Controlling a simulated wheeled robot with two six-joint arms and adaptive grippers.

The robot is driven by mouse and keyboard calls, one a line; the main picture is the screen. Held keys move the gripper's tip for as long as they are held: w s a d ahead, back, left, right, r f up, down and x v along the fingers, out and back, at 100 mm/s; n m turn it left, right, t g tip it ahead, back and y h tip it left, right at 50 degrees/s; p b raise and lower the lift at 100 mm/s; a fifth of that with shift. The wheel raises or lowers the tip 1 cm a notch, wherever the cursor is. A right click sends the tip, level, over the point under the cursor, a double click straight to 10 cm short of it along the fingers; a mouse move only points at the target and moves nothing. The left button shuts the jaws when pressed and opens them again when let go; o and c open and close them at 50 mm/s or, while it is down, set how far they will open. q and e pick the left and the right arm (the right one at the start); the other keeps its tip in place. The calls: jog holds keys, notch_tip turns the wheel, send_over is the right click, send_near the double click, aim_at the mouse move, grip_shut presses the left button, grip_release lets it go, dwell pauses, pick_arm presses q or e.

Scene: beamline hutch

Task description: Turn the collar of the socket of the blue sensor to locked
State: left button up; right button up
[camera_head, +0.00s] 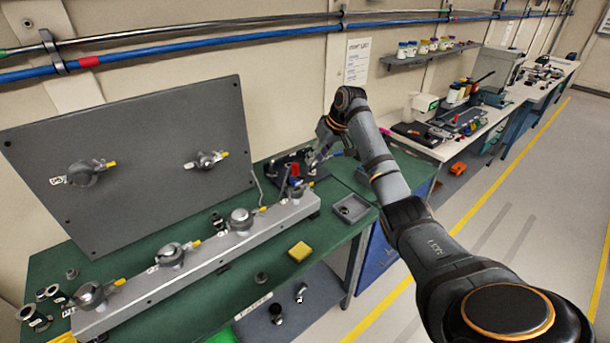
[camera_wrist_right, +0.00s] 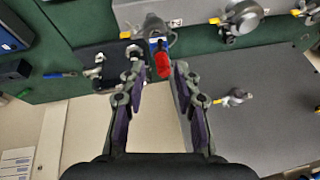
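A small blue part, apparently the blue sensor (camera_head: 299,183), shows at the far right end of the grey rail (camera_head: 215,250), at a round metal socket (camera_head: 300,192). A red part (camera_head: 295,169) stands up beside it. In the right wrist view the red part (camera_wrist_right: 162,66) hangs just below the blue part (camera_wrist_right: 157,44), by the socket (camera_wrist_right: 153,28). My right gripper (camera_wrist_right: 157,68) is open, its fingers spread on either side of the red part in that view; I see no contact. In the head view it (camera_head: 318,150) is beyond the rail end. The collar's position is too small to tell.
Other sockets with yellow tags (camera_head: 240,217) line the rail, and two sit on the grey upright panel (camera_head: 130,165). A dark tray with tools (camera_head: 320,172), a grey square bin (camera_head: 351,208) and a yellow block (camera_head: 300,251) are on the green bench (camera_head: 250,270).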

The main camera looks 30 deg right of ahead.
aim_at(301, 178)
jog(key=p+x, duration=0.3)
jog(key=x, duration=0.7)
jog(key=shift+w+f+p, duration=0.1)
jog(key=shift+f+p, duration=0.1)
jog(key=shift+p, duration=0.1)
grip_shut()
